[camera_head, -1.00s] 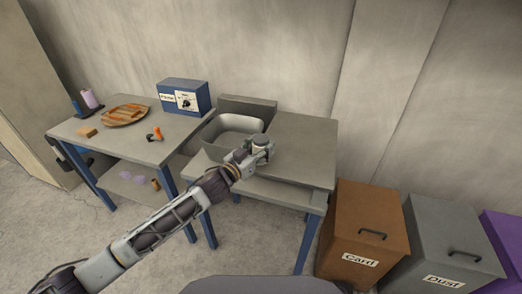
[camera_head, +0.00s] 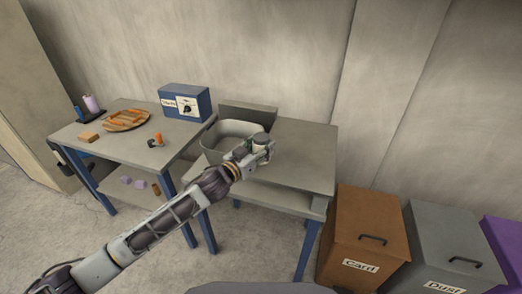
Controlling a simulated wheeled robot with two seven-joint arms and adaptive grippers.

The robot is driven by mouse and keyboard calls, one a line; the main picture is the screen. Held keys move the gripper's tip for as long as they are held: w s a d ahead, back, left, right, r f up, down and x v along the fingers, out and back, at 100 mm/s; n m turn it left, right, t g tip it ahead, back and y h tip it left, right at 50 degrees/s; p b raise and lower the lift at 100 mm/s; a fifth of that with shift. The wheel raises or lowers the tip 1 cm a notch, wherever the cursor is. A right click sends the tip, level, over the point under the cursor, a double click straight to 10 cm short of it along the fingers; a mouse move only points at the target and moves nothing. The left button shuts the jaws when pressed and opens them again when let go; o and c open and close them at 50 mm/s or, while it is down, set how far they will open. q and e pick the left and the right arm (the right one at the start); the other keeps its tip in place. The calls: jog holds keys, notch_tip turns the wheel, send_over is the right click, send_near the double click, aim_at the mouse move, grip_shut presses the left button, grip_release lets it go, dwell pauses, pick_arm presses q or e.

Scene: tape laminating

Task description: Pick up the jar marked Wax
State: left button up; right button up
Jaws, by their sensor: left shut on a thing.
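A small pale jar with a dark lid (camera_head: 260,138) is at the end of my left arm, over the right-hand table (camera_head: 308,160). My left gripper (camera_head: 261,150) is shut on this jar, which looks upright. The gripper hides part of the jar, and I cannot read any mark on it. I cannot tell whether its base is clear of the tabletop. My right gripper is not in view.
A pale tub (camera_head: 226,132) stands just left of the gripper. The left-hand table (camera_head: 130,143) holds a blue box (camera_head: 185,102), a round tray of orange pieces (camera_head: 126,121) and a tan block (camera_head: 88,137). Card (camera_head: 362,240) and Dust (camera_head: 450,245) bins stand right.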

aim_at(261, 136)
pick_arm(q)
jog(key=shift+r+p, duration=0.75)
jog(key=shift+r, duration=2.75)
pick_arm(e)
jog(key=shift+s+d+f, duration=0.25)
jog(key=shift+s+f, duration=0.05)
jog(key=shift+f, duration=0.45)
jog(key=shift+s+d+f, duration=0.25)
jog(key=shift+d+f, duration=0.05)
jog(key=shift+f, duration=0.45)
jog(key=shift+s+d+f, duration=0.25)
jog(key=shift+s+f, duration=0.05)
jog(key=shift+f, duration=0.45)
